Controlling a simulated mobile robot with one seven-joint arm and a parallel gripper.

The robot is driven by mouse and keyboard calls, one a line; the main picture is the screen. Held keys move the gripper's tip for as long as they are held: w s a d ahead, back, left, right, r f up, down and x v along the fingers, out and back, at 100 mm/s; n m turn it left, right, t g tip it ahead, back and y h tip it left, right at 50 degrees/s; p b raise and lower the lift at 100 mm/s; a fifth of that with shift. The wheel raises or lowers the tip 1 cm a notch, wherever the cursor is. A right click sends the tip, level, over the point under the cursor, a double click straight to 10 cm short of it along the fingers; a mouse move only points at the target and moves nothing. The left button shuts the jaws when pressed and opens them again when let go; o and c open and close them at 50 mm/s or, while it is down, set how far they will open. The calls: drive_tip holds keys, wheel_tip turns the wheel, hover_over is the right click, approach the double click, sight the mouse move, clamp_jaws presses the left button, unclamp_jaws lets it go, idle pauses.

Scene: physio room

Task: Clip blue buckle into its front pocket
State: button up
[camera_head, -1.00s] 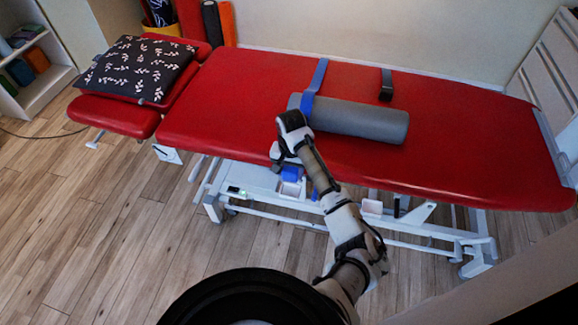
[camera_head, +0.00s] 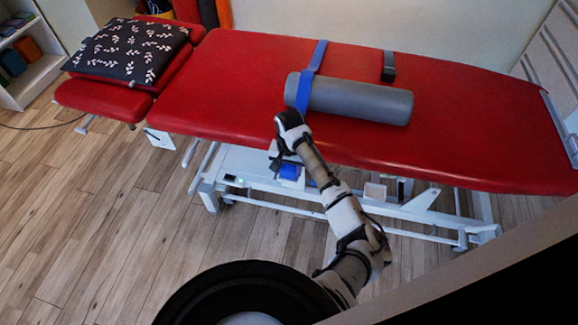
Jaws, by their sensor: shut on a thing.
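A blue strap (camera_head: 315,57) runs over the left part of a grey bolster (camera_head: 360,100) on the red treatment table (camera_head: 450,135). Its lower part passes behind my arm. My gripper (camera_head: 276,163) points down at the table's front edge, just left of a small white front pocket with a blue face or lining (camera_head: 289,172). Its fingers are small and partly hidden by my wrist. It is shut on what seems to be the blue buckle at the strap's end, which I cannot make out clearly. Whether the buckle touches the pocket is not visible.
A second, pale pocket (camera_head: 375,191) is on the front frame to the right. A patterned pillow (camera_head: 130,50) rests on the head section. The wooden floor (camera_head: 110,240) at front left is clear.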

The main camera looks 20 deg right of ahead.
idle(0.4)
drive_tip(key=o, duration=1.1)
wheel_tip(320, 180, up, 14)
drive_tip(key=shift+f+b, duration=0.15)
drive_tip(key=shift+b, duration=0.25)
